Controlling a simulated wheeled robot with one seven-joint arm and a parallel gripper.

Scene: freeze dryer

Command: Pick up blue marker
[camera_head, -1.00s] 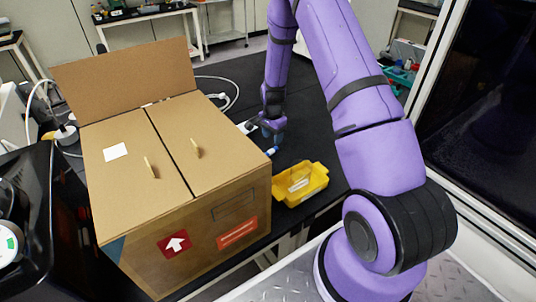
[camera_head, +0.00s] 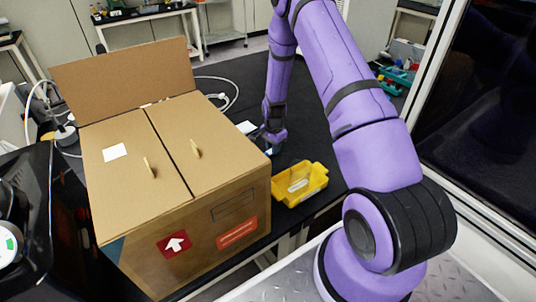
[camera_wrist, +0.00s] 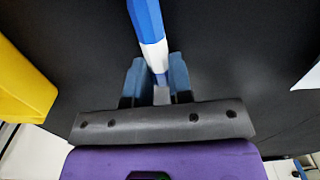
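The blue marker (camera_wrist: 148,22) has a blue body and a white band, and runs from the top edge of the wrist view down between my fingers. My gripper (camera_wrist: 158,75) has its two blue-grey fingers close against both sides of the marker's near part, with no clear gap, so it looks shut on it. In the head view, my gripper (camera_head: 272,146) is low over the black table behind the yellow bin, and the marker is mostly hidden there. I cannot tell whether the marker touches the table.
A yellow bin (camera_head: 316,181) stands just in front of my gripper; it also shows at the left of the wrist view (camera_wrist: 22,85). A large cardboard box (camera_head: 230,203) stands close on the left.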

